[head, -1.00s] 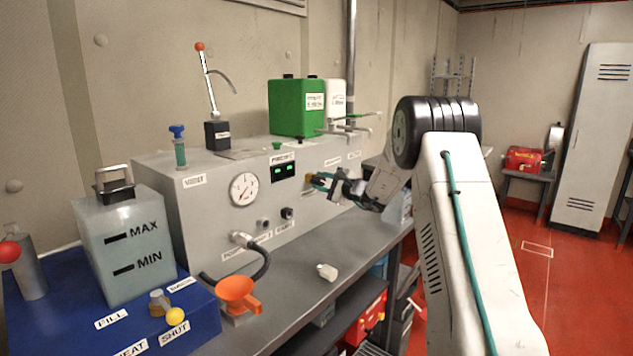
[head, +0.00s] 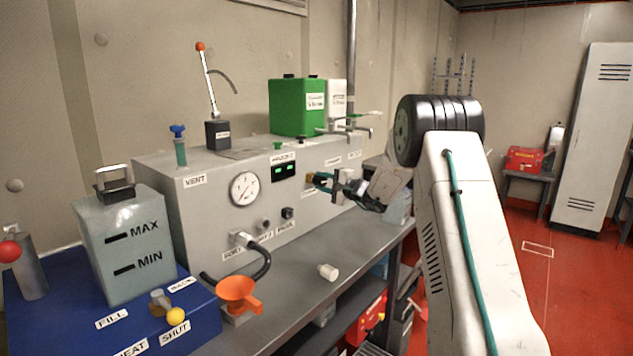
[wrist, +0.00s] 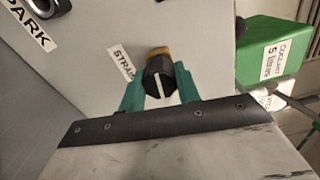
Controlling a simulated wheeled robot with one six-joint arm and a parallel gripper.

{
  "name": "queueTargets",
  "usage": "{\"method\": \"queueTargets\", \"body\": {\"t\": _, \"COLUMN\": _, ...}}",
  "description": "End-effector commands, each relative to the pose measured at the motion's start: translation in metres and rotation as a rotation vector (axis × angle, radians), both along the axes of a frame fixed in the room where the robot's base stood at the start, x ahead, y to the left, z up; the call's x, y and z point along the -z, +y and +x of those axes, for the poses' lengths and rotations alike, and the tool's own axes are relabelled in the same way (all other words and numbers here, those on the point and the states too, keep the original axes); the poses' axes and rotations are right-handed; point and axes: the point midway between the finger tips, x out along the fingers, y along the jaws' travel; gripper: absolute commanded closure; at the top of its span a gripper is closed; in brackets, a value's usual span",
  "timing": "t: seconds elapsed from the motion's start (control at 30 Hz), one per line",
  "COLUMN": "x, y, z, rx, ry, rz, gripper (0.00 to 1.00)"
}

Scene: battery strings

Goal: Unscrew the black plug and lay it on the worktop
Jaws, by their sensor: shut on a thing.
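The black plug (wrist: 160,77) has a white line across its face and sits in front of a brass-coloured fitting (wrist: 158,52) on the grey panel, by a label that reads "STRAI…" in part. My gripper (wrist: 158,90) has its two teal fingers on either side of the plug and is shut on it. In the head view my gripper (head: 320,182) is at the front face of the grey cabinet, and its fingers mostly hide the plug. I cannot tell whether the plug's thread is still engaged. The grey worktop (head: 345,245) runs below the panel.
A small white cap-like piece (head: 327,271) lies on the worktop. An orange funnel (head: 236,290) stands at the front, near a black hose (head: 262,266). A gauge (head: 244,190) is on the panel, and a green canister (head: 297,107) stands behind. The worktop below my gripper is largely clear.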

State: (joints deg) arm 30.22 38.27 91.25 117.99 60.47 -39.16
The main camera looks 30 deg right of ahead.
Motion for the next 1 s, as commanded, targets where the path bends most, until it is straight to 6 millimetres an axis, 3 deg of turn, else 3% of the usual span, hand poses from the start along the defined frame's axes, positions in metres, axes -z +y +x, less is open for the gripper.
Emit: {"method": "queueTargets", "body": {"t": 1.0, "x": 0.001, "y": -0.01, "z": -0.025, "rx": 0.001, "ry": 0.001, "rz": 0.001, "gripper": 1.0}}
